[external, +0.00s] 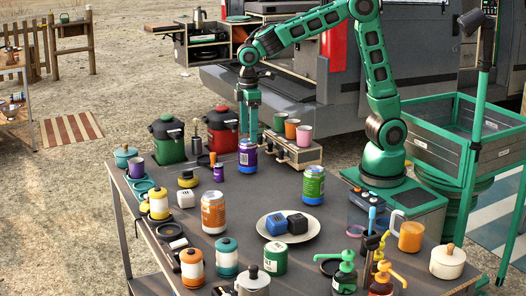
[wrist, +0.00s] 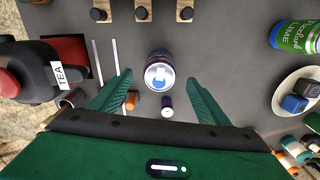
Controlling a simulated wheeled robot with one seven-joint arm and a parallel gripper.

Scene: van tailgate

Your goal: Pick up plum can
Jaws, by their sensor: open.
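The plum can (external: 248,160) is purple and stands upright on the dark table, in front of the cup rack. My gripper (external: 249,136) is right above it, pointing down, with its fingers near the can's top. In the wrist view the can (wrist: 160,72) shows from above, with a silver lid and a blue tab. It lies between the tips of my open fingers (wrist: 158,82), with a gap on each side. Nothing is held. The can's lower part is mostly hidden in the wrist view.
A red-and-black canister (external: 221,130) labelled TEA (wrist: 60,75) stands left of the can. The cup rack (external: 297,155) is behind right. A green lime can (external: 313,187), an orange can (external: 213,213) and a plate (external: 290,240) stand nearer.

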